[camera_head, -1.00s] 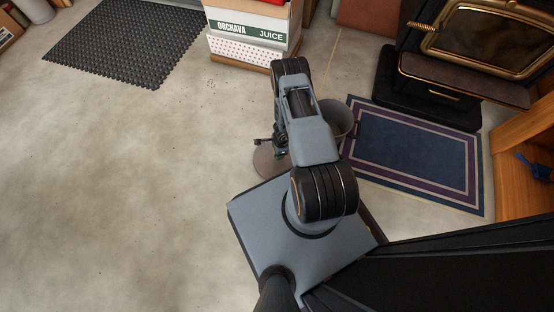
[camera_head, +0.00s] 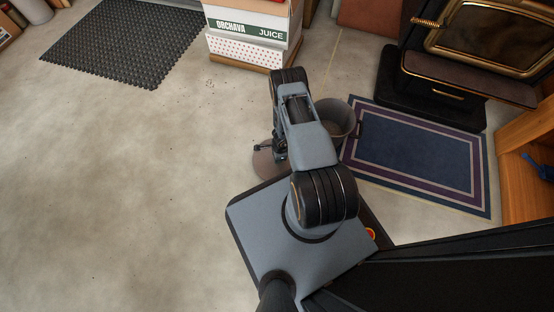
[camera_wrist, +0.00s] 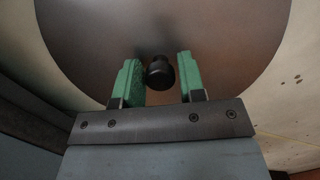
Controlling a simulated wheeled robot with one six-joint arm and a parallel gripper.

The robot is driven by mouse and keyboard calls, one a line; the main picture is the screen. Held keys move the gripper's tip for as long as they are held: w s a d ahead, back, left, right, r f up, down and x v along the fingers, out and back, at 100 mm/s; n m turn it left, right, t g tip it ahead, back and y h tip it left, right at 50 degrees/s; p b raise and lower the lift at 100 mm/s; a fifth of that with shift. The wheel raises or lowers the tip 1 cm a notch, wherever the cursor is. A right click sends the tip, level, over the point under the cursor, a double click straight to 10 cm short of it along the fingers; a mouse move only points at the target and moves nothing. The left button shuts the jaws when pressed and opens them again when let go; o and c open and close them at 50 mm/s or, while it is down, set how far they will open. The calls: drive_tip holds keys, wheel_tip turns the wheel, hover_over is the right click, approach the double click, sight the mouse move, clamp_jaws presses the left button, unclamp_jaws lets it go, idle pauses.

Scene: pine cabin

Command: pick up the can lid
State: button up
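The can lid (camera_wrist: 215,50) is a wide round brownish-grey disc with a black knob (camera_wrist: 160,73) in its middle. In the wrist view it fills most of the picture. In the head view the lid (camera_head: 264,166) lies on the floor, partly hidden by my arm. My gripper (camera_wrist: 157,75) is open, with one green finger on each side of the knob and visible gaps between. In the head view my gripper (camera_head: 266,148) is over the lid, mostly hidden by the arm.
A grey open bin (camera_head: 340,117) stands just right of my arm. A blue rug (camera_head: 415,150) and black stove (camera_head: 430,95) lie further right. A juice box (camera_head: 250,35) stands behind, and a dark mat (camera_head: 120,45) is at back left. The left floor is clear.

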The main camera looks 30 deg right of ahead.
clamp_jaws()
